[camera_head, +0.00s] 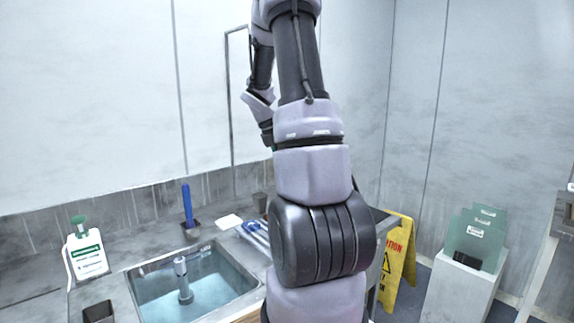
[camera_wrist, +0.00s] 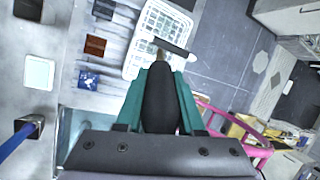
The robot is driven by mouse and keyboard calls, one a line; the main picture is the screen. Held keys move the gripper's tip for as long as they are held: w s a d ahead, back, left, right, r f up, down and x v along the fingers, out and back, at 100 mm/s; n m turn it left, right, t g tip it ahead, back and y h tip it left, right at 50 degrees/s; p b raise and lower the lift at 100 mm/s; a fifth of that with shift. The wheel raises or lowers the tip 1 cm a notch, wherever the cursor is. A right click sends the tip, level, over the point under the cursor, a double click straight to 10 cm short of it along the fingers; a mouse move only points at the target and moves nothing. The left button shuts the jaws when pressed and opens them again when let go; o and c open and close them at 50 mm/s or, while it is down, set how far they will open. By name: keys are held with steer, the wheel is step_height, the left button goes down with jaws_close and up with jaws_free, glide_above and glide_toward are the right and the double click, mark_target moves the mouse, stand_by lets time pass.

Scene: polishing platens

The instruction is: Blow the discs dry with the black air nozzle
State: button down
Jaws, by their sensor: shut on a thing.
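In the wrist view, my gripper (camera_wrist: 160,80) has teal fingers shut on the black air nozzle (camera_wrist: 160,102). The nozzle's dark tapered body lies between the fingers, and a short pale tip shows beyond them. A dark bar (camera_wrist: 177,49) with a light end shows at or just beyond the tip; I cannot tell whether they touch. A white slatted basket (camera_wrist: 137,65) lies below and beyond the tip. I cannot make out any discs in it. In the head view my arm hides much of the middle, and the gripper's hold cannot be seen there.
A sink with water (camera_head: 215,268) holds a grey upright fitting. A blue-handled tool (camera_head: 187,205) stands in a cup. A green-capped bottle (camera_head: 85,250) is at left. A yellow caution sign (camera_head: 398,255) and a white pedestal (camera_head: 458,290) with green plates stand right.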

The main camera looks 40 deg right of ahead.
steer(key=shift+r, duration=2.5)
